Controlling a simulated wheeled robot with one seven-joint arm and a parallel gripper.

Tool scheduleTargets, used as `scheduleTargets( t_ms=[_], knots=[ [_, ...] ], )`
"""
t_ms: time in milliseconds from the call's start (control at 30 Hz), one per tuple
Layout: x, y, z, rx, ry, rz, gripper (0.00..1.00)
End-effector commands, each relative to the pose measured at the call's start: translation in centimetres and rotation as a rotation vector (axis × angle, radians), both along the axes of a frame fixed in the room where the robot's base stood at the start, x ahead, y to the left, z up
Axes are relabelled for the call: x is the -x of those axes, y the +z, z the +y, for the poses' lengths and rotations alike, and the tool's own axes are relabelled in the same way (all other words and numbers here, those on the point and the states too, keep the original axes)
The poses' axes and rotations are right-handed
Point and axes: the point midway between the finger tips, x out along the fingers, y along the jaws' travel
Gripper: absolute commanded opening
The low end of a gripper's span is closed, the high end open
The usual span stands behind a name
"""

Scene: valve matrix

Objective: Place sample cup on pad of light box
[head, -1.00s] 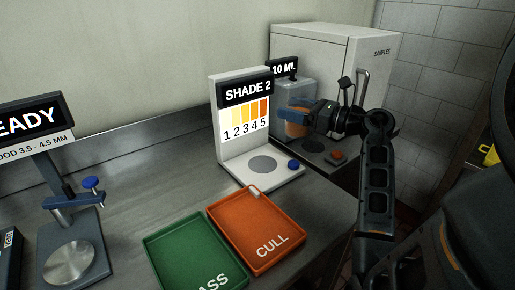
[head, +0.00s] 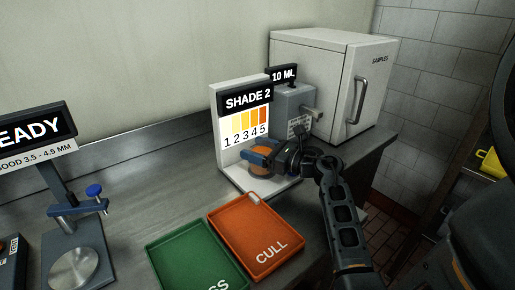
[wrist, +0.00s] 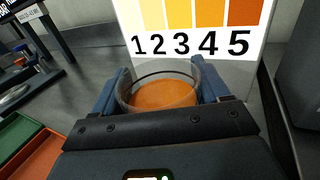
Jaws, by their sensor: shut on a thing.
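The sample cup is a clear cup with orange liquid; it shows in the head view (head: 261,170) and in the wrist view (wrist: 158,95). My gripper (head: 263,157) is shut on the cup, with a blue finger on each side of it in the wrist view (wrist: 160,88). The light box (head: 217,130) is white, with a "SHADE 2" sign and a lit colour scale numbered 1 to 5. The cup is upright in front of the scale, over the light box's base. The round grey pad is hidden behind the cup and gripper, so I cannot tell whether they touch.
An orange CULL tray (head: 262,232) and a green tray (head: 180,258) lie in front of the light box. A grey "10 ML" dispenser (head: 293,105) and a white samples cabinet (head: 312,65) stand behind to the right. A gauge stand (head: 70,207) is at left.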

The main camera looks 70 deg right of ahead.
Motion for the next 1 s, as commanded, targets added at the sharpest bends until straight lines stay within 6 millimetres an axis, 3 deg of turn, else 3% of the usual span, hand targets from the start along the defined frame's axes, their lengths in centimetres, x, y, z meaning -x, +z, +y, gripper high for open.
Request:
scheduleTargets(
  t_ms=[367,400,633,1000],
  knots=[
    [0.02,-0.43,-0.04,0.001,0.0,-0.002,0.3],
    [0.03,-0.34,-0.05,0.0,-0.001,-0.001,0.78],
    [0.03,-0.31,-0.05,0.0,-0.001,-0.001,1.0],
    [0.3,0.06,0.0,0.0,-0.001,-0.001,1.0]
  ],
)
